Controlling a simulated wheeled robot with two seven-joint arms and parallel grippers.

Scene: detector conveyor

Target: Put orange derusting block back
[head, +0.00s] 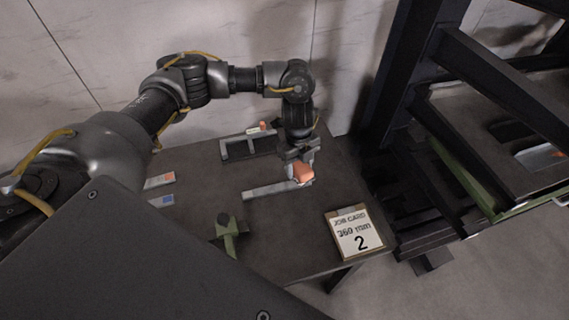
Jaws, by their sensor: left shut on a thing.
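My left gripper (298,158) points down over the grey table (290,235) in the head view. It is shut on the orange derusting block (303,174), which shows below the fingers. The block is over the right end of a flat light metal bar (265,191) lying on the table; I cannot tell whether they touch. My right gripper is out of view.
A dark frame (224,149) with small items stands at the table's back. A green tool (228,238) stands in front, and a job card (354,238) reading 360 mm and 2 is at the right corner. Labelled pieces (160,180) lie left. A black rack (455,160) stands right.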

